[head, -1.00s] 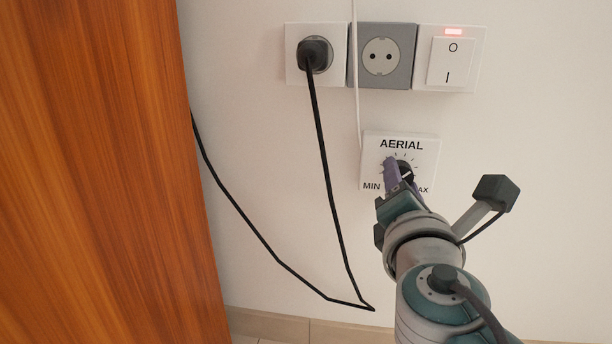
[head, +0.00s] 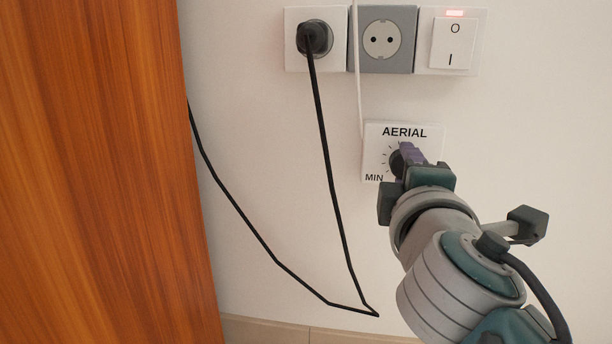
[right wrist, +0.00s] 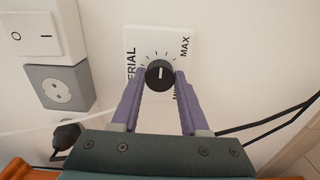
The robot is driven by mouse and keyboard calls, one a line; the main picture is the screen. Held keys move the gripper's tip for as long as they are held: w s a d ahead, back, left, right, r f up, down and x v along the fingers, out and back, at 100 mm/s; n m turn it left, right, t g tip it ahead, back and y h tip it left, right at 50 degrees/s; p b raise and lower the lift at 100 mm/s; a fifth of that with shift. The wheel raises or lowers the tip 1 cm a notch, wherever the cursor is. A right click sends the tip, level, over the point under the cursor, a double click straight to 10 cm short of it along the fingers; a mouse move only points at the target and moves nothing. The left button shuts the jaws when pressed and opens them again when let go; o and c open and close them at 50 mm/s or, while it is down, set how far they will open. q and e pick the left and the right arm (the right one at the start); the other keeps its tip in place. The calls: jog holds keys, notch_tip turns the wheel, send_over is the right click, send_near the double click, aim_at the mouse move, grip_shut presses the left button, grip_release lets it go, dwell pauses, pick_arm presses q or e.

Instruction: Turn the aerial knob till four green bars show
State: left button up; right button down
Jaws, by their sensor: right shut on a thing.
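The aerial plate (head: 372,150) is a white square on the wall, marked AERIAL and MIN in the head view. Its black knob (head: 396,161) is partly hidden there by my right gripper (head: 406,157). In the right wrist view the knob (right wrist: 160,77) sits between the two purple fingers of my right gripper (right wrist: 161,75), which is shut on it. The plate (right wrist: 138,42) appears turned sideways there, with MAX at the right. No screen or green bars are in view. My left gripper is out of view.
Above the plate are a socket with a black plug (head: 314,38), an empty grey socket (head: 382,40) and a switch (head: 453,43) with a red light. A black cable (head: 327,160) hangs left of my arm. A wooden panel (head: 95,180) fills the left.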

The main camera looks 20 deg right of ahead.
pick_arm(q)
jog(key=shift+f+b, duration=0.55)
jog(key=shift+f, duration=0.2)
pick_arm(e)
jog(key=shift+m, duration=1.3)
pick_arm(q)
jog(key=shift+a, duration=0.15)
pick_arm(e)
jog(key=shift+c, duration=2)
grip_release()
jog(key=shift+d+r, duration=0.1)
jog(key=shift+r, duration=0.05)
